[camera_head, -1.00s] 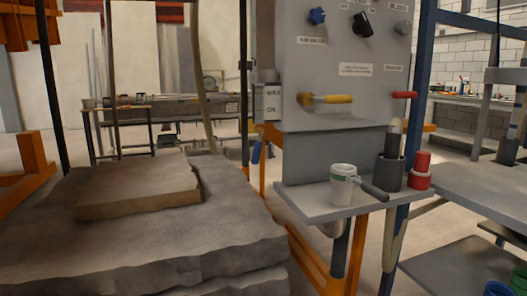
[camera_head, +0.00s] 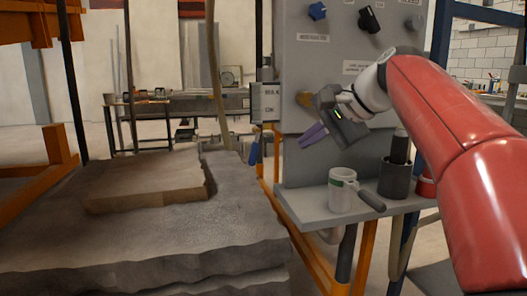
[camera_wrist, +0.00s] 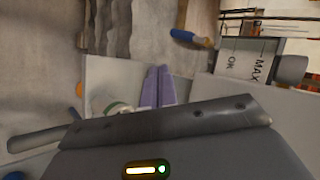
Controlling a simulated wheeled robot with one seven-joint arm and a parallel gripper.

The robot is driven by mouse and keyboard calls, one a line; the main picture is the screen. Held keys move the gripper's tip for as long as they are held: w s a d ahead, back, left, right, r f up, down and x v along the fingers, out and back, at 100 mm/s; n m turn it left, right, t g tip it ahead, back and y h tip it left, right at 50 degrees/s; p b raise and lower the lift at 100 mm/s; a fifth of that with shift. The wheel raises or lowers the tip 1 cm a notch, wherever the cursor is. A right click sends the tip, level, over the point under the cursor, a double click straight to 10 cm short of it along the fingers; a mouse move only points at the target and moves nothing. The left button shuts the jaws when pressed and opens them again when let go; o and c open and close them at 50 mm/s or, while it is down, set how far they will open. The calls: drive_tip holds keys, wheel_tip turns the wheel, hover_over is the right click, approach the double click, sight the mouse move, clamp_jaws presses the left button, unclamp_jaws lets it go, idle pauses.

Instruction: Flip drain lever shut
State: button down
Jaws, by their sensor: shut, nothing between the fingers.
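My gripper (camera_head: 313,135) has purple fingers that are closed together. It is in front of the grey control panel (camera_head: 305,62), pointing down and left, and the fingers also show in the wrist view (camera_wrist: 157,87). The brass end of a lever (camera_head: 303,98) shows just above and left of my gripper. Its yellow handle is hidden behind my gripper and wrist, and so is the red handle further right. I cannot read which lever is labelled as the drain. I cannot tell whether my gripper touches the lever.
A shelf (camera_head: 300,207) below the panel holds a white mug (camera_head: 342,190) and a dark cup (camera_head: 393,178). A blue handle (camera_head: 253,152) hangs left of the panel, under a small labelled box (camera_head: 266,101). A stone slab bed (camera_head: 240,225) fills the lower left.

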sight(255, 148)
drive_tip(key=shift+w+r, duration=0.1)
drive_tip(key=shift+r, duration=0.05)
drive_tip(key=w+a+r+x, duration=0.1)
drive_tip(key=r+x, duration=0.1)
drive_tip(key=x, duration=1)
drive_tip(key=shift+w+a, duration=0.25)
drive_tip(key=shift+a, duration=0.25)
